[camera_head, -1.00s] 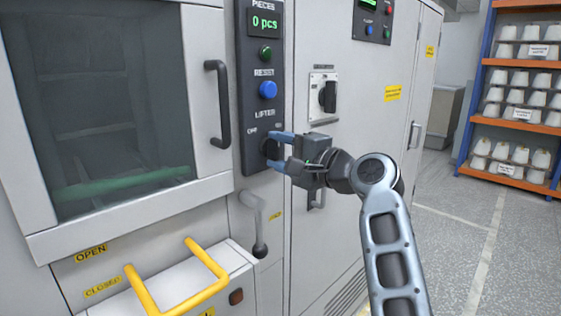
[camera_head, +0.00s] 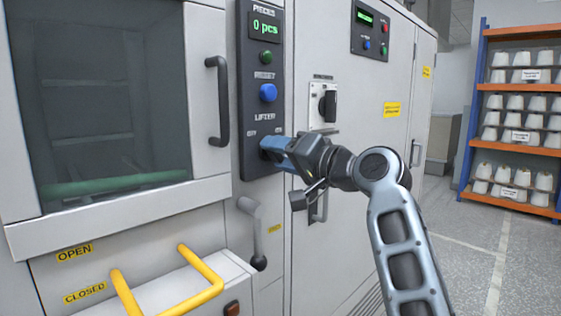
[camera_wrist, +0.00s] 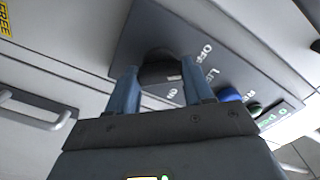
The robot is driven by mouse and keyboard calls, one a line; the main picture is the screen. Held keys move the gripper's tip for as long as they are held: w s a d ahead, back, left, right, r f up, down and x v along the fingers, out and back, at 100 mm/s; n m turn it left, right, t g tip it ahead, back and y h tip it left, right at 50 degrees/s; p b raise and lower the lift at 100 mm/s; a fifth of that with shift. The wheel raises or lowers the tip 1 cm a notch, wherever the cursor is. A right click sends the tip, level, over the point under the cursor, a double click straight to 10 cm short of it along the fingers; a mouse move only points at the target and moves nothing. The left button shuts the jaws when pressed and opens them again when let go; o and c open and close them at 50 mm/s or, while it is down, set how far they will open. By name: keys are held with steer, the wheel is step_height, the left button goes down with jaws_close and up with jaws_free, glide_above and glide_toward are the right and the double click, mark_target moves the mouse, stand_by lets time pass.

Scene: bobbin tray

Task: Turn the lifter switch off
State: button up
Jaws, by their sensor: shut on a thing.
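The lifter switch is a black rotary knob below the LIFTER label on a dark control panel (camera_head: 262,60). In the wrist view the black knob (camera_wrist: 160,68) sits between my two blue fingers, with the ON and OFF marks beside it. My gripper (camera_head: 270,148) is shut on the knob, its blue fingertips at the panel. In the head view my fingers hide most of the knob. In the wrist view the gripper (camera_wrist: 162,88) has one finger on each side of it.
A blue reset button (camera_head: 268,93) and a green button (camera_head: 265,57) are above the switch. A door handle (camera_head: 217,102) stands out to the left, a grey lever (camera_head: 255,232) and yellow handle (camera_head: 190,285) below. Another rotary switch (camera_head: 328,105) is to the right.

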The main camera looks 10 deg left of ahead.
steer(key=shift+f, duration=0.15)
stand_by(0.4)
steer(key=o, duration=1)
steer(key=shift+o, duration=0.2)
steer(key=v, duration=0.7)
steer(key=shift+s+d+b, duration=0.25)
steer(key=shift+d+b, duration=0.05)
